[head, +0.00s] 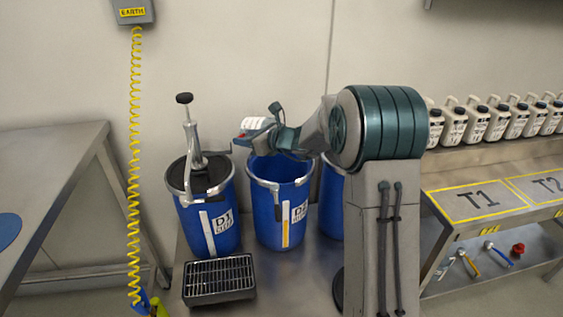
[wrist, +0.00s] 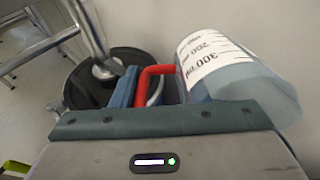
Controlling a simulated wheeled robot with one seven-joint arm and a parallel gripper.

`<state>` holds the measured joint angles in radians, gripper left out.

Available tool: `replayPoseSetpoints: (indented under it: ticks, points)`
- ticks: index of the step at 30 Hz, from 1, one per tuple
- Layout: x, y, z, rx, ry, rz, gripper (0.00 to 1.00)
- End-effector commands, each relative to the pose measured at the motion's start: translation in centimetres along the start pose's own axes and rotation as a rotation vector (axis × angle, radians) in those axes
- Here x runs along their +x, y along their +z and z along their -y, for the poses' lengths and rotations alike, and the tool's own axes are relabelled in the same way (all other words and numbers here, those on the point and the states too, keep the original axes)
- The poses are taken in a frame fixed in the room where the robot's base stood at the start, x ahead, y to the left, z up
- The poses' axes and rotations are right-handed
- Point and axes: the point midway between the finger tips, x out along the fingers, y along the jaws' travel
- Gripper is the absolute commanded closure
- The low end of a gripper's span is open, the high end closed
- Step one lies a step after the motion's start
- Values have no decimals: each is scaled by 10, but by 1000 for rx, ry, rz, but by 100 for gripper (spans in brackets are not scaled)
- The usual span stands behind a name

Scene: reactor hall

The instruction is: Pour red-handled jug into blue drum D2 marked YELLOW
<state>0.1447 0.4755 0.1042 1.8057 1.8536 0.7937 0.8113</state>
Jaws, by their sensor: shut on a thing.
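The jug (wrist: 240,82) is clear with a white scale label and a red handle (wrist: 150,75). My gripper (wrist: 158,90) is shut on that handle, with blue finger pads on either side of it. In the head view my gripper (head: 247,137) and the jug's white label (head: 257,123) are above the open middle blue drum (head: 270,208), towards its left rim. That drum has a yellow strip on its front and a label I cannot read clearly. The jug appears tilted; its mouth and any stream are not visible.
A blue drum (head: 213,228) with a black lid and pump stands at left; the pump rises close to the jug. Another blue drum (head: 330,205) is partly hidden behind my arm. A black grated tray (head: 219,279) lies in front. Yellow coiled cable (head: 134,170) hangs at left.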

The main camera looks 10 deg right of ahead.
Motion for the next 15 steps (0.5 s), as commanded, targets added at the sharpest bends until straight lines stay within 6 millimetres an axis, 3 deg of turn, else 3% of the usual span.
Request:
replayPoseSetpoints:
  ticks: [1, 9, 15]
  points:
    - [-2, 9, 0, 0, 0, -6, 92]
    - [-2, 24, 1, 1, 1, -39, 92]
    - [-1, 26, 0, 0, 3, -88, 92]
